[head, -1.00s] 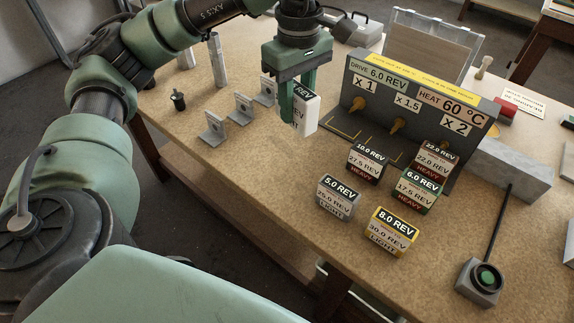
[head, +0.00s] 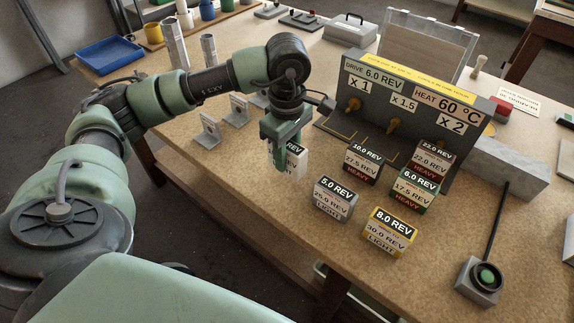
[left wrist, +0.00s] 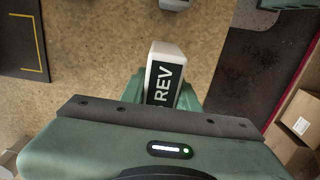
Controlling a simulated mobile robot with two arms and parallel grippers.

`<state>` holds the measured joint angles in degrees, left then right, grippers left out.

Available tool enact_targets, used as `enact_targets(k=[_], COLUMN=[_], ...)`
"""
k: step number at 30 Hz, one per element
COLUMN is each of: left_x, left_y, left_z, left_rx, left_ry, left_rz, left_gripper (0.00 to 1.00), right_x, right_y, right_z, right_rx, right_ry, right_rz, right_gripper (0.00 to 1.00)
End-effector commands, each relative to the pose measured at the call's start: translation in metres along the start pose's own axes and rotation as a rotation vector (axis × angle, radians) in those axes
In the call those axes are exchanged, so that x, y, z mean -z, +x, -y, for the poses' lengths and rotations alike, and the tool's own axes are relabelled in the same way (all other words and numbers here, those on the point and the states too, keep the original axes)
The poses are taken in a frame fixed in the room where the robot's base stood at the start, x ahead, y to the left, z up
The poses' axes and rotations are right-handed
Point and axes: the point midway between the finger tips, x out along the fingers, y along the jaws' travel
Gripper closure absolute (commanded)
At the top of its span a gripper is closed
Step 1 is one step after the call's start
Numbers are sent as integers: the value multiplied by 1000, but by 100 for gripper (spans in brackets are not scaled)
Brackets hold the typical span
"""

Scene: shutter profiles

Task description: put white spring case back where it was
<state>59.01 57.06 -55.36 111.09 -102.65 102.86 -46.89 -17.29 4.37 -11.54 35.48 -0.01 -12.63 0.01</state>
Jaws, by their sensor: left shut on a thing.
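The white spring case (head: 297,158) is upright in my left gripper (head: 287,152), with a dark label ending in "REV" on it. The gripper is shut on it, and a green finger covers part of its face. They are left of the other spring cases, near the front of the bench. I cannot tell whether the case touches the bench top. In the left wrist view the case's white end and dark "REV" label (left wrist: 163,78) show beyond the green gripper body. My right gripper is not in view.
Other spring cases stand to the right: the 5.0 REV (head: 334,198), 8.0 REV (head: 390,232), 10.0 REV (head: 364,163) and a green-edged 6.0 REV (head: 415,188). The grey drive panel (head: 425,100) rises behind. Metal brackets (head: 208,131) stand left. Bench surface in front is clear.

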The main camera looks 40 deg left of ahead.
Motion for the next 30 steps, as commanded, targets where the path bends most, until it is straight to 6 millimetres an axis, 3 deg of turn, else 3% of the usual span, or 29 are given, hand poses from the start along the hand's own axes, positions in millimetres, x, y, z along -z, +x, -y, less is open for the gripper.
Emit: enact_targets(k=[9,22,23,24,25,30], left_x=[0,0,0,0,0,0], left_y=[40,48,47,46,46,46], left_z=[0,0,0,0,0,0], left_rx=[1,-1,0,0,0,0], left_ry=[-1,0,0,0,0,0], left_rz=[1,1,0,0,0,0], left_gripper=[100,100,64,53,48,48], right_x=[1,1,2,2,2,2], right_y=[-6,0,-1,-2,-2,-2], right_z=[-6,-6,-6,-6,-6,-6], right_rx=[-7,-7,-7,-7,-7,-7], right_ry=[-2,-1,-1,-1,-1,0], right_rz=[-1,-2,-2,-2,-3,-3], right_gripper=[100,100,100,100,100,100])
